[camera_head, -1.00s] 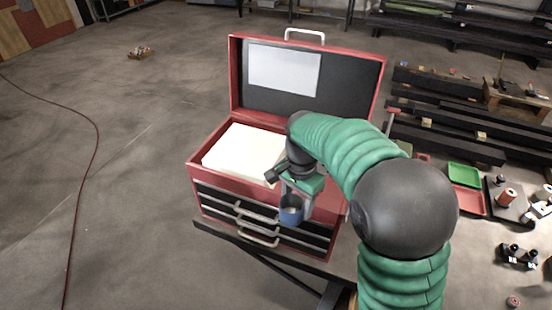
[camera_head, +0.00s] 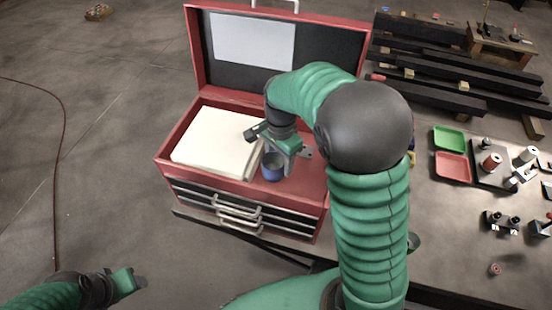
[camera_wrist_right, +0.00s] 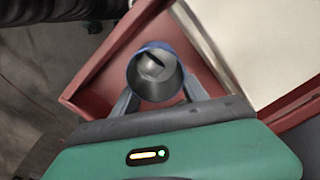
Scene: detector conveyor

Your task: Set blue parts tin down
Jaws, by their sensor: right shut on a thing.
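The blue parts tin (camera_head: 273,172) is at the open top of the red toolbox (camera_head: 180,184), just right of a white block (camera_head: 213,140). My right gripper (camera_head: 276,158) is shut on the tin, which is roughly upright. In the right wrist view the open mouth of the tin (camera_wrist_right: 157,73) shows a dark inside with a small shape in it, between the two fingers of the right gripper (camera_wrist_right: 155,92). I cannot tell whether the tin touches the toolbox floor. My left gripper (camera_head: 138,282) is empty at the lower left, and its jaw opening is unclear.
The toolbox lid (camera_head: 283,45) stands raised behind the compartment. A workbench (camera_head: 440,240) to the right bears a green tray (camera_head: 449,138), a red tray (camera_head: 453,167) and several small parts. A hose (camera_head: 62,150) lies on the floor at left.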

